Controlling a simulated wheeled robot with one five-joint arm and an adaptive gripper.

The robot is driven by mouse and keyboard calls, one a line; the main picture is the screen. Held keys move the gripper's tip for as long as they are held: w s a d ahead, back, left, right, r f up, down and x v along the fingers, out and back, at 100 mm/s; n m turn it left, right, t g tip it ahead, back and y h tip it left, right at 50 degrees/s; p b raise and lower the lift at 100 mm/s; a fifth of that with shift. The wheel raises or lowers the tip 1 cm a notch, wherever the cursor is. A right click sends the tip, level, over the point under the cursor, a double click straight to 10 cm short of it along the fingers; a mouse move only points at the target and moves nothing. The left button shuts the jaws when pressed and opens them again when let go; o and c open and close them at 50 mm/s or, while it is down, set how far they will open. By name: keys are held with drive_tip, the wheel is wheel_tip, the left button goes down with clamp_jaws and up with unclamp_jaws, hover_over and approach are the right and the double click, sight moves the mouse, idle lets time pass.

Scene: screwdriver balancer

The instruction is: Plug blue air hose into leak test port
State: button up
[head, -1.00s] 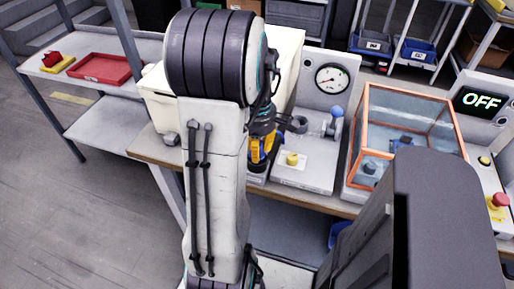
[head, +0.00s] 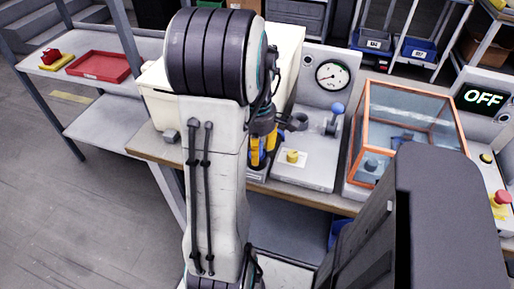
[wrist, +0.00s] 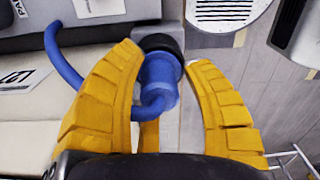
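The blue air hose (wrist: 65,60) shows in the wrist view. It curves in from the left and loops to a blue connector (wrist: 158,82) with a black collar (wrist: 160,43) at its far end. My gripper (wrist: 165,62) has its yellow fingers open on both sides of the connector, with a visible gap on the right. In the head view my gripper (head: 262,150) points down beside the gauge station (head: 310,172), partly hidden by my arm. A dark round fitting (head: 297,122) on this station may be the leak test port; the hose is hidden there.
A lever with a blue knob (head: 337,108) and a yellow button (head: 292,156) are on the station. A red tray (head: 100,67) lies on the left shelf.

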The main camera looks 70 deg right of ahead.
drive_tip(key=shift+o, duration=0.6)
wheel_tip(320, 180, up, 11)
drive_tip(key=shift+d+f, duration=0.1)
drive_tip(key=shift+d, duration=0.05)
drive_tip(key=shift+r, duration=0.6)
drive_tip(key=shift+w, duration=0.1)
